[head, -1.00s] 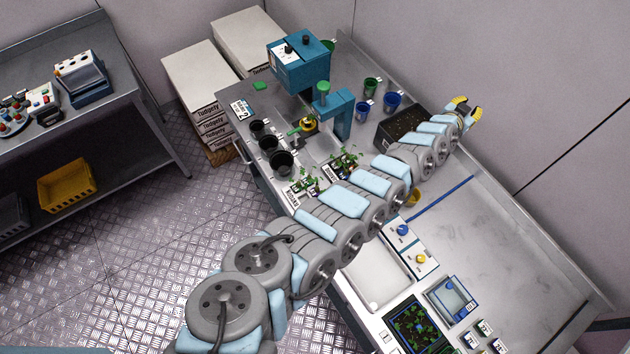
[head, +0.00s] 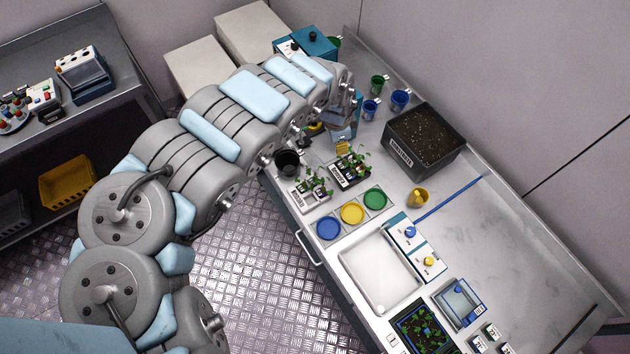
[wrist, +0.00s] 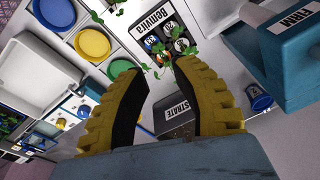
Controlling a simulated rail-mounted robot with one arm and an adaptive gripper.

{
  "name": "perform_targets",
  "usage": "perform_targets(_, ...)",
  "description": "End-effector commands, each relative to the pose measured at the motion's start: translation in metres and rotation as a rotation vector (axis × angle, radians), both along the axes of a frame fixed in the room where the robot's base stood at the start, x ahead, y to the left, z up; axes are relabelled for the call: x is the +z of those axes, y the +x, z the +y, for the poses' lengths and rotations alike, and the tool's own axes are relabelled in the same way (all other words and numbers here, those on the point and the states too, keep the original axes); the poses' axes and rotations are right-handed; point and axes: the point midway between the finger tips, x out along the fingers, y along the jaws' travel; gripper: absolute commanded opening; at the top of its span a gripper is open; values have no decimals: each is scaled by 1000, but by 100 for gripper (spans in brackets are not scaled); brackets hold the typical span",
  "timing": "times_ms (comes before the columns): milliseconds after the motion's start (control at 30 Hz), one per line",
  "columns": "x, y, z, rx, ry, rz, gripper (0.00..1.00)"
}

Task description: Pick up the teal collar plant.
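Several small green plants with coloured collars stand in a black labelled tray (head: 350,181), which also shows in the wrist view (wrist: 143,28). In the wrist view the collars look orange, bluish and grey; I cannot tell which one is teal. More plants stand in a pale tray (head: 318,201) beside it. My gripper (wrist: 154,67) is open, its two yellow ribbed fingers apart with nothing held between them. Its fingertips are close to the black tray, and leaves show just past them. In the head view my arm hides most of the gripper.
A blue device (wrist: 285,65) marked FIRM stands close beside the gripper. A soil tub (head: 447,163), green and blue cups (head: 400,98) and a yellow cup (head: 418,196) are nearby. Blue, yellow (head: 352,213) and green discs lie in front of the trays.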

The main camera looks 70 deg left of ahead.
Motion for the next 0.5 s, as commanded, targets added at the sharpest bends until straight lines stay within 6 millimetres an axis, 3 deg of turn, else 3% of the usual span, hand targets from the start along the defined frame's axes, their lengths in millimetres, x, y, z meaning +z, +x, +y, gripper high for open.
perform_targets(33,-2,-25,4,6,-9,47,28)
perform_targets(100,-2,-49,6,8,-20,94,28)
perform_targets(200,-1,-69,7,10,-31,132,28)
perform_targets(500,-25,-75,4,9,-43,144,28)
